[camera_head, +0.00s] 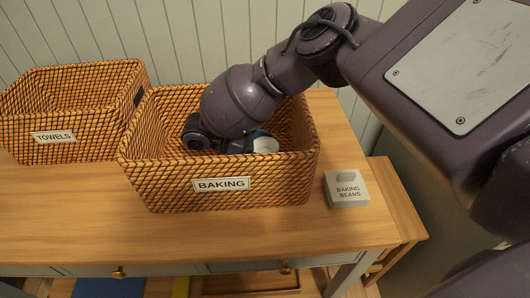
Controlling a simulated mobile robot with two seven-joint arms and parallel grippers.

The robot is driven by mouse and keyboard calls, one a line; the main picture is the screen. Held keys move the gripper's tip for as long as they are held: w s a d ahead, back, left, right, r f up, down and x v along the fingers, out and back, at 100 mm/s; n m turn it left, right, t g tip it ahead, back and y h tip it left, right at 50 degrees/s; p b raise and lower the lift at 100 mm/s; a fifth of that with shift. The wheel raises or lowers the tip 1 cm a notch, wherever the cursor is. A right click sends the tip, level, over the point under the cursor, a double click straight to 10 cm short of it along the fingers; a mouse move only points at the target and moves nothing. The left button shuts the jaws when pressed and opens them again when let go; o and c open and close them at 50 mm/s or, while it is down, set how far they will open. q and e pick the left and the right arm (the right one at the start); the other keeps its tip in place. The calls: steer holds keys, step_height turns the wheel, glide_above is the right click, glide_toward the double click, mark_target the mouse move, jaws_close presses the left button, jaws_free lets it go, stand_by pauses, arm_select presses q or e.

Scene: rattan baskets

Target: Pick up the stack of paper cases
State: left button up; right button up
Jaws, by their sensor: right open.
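My right arm comes in from the right and bends down into the rattan basket labelled BAKING (222,196). My right gripper (222,147) is inside this basket, mostly hidden by its own wrist and the front wall, and it is open. A small round white and blue thing (265,143) shows in the basket just right of the gripper. It may be the stack of paper cases, but too little of it shows to be sure. I cannot tell whether the fingers touch it. My left gripper is not in view.
A second rattan basket labelled TOWELS (54,137) stands at the left, close to the BAKING basket. A small grey box marked BAKING BEANS (346,190) sits to the right. The wooden tabletop (200,238) is clear in front. A panelled wall is behind.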

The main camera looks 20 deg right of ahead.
steer(key=c, duration=1)
